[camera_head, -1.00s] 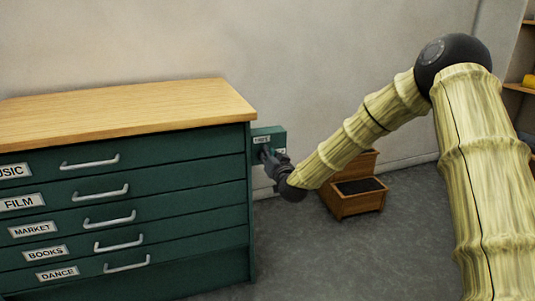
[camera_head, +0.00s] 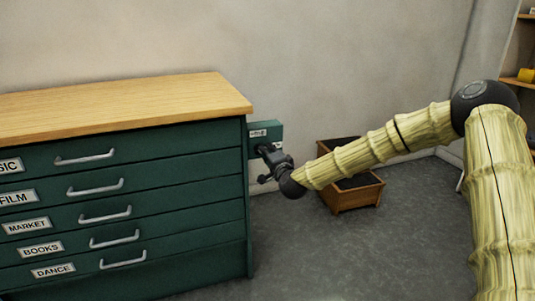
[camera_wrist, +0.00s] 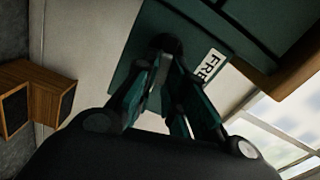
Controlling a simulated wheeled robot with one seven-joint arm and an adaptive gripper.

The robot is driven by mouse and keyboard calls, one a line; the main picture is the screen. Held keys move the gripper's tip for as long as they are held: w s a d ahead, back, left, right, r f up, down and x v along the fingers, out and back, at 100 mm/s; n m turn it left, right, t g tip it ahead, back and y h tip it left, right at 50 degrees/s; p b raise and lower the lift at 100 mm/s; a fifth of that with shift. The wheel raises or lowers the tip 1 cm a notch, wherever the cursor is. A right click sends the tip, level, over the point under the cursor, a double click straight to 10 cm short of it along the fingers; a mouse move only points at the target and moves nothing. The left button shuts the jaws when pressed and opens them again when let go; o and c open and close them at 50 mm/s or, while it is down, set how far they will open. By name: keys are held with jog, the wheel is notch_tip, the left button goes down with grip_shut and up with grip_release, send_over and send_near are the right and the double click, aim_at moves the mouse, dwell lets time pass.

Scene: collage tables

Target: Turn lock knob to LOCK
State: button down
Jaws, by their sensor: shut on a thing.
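A green lock box (camera_head: 269,130) is fixed to the right side of the green drawer cabinet and bears a small white label. In the wrist view, part of the label (camera_wrist: 213,66) shows the letters "FRE", and the box (camera_wrist: 135,40) is tilted in the picture. The dark round knob (camera_wrist: 166,43) sits on the box beside the label, between my fingertips. My gripper (camera_head: 264,149) is at the front of the box, shut on the knob; its fingers (camera_wrist: 164,68) also show in the wrist view. The knob's pointing direction is hidden.
The cabinet (camera_head: 120,215) has a wooden top (camera_head: 120,105) and labelled drawers with metal handles, all shut. A wooden box (camera_head: 352,197) stands on the floor behind my forearm. Shelves (camera_head: 520,84) are at the far right. Grey floor (camera_head: 330,255) is clear in front.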

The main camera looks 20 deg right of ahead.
jog(key=shift+d+f+m+b, duration=0.2)
jog(key=shift+m+b, duration=0.25)
jog(key=shift+m, duration=0.65)
jog(key=c, duration=1.5)
grip_release()
jog(key=shift+f, duration=0.1)
jog(key=shift+a, duration=0.15)
jog(key=s, duration=1.2)
jog(key=shift+d, duration=0.25)
